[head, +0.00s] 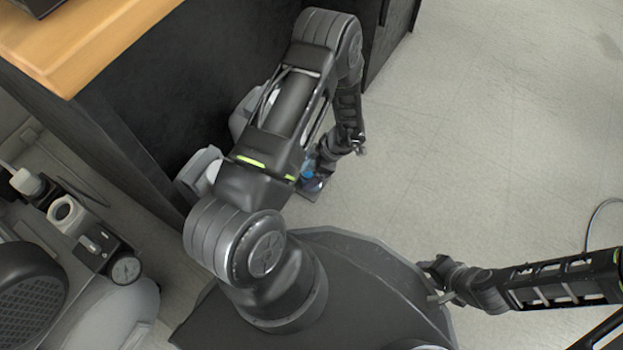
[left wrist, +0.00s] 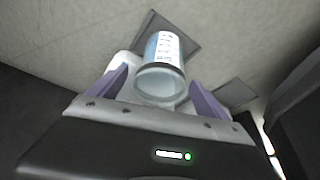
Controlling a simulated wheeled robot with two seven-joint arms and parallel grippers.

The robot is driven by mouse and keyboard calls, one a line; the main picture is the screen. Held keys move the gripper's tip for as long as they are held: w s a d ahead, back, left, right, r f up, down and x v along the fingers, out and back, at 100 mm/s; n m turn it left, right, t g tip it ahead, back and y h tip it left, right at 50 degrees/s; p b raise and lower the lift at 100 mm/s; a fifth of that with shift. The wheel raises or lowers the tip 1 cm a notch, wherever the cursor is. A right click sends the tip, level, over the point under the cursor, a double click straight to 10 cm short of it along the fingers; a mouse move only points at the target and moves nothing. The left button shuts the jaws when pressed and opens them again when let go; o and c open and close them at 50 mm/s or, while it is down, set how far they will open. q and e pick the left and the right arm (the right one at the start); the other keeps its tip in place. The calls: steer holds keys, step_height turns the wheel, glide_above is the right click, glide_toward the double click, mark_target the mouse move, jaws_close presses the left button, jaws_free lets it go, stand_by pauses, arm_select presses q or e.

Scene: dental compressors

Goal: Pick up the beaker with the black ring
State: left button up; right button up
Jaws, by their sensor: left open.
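A clear beaker (left wrist: 162,72) with a bluish tint and a white marked label shows in the left wrist view. It is between the two fingers of my open left gripper (left wrist: 162,94), with gaps visible at its sides. In the head view, the blue beaker (head: 312,184) is small and partly hidden at my left gripper (head: 318,168), beyond my left arm. The end of my right arm (head: 442,276) is at the lower right, and its finger state is unclear.
A dark square plate (left wrist: 182,34) lies by the beaker, and another dark plate (left wrist: 236,93) lies to the right. A black cabinet with a wooden top (head: 60,40) stands at left. Compressor equipment with a gauge (head: 125,270) is at lower left. Open floor (head: 490,130) lies to the right.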

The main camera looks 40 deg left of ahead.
arm_select(q)
steer(key=shift+a+f, duration=0.1)
steer(key=shift+f, duration=0.3)
steer(key=c, duration=1.5)
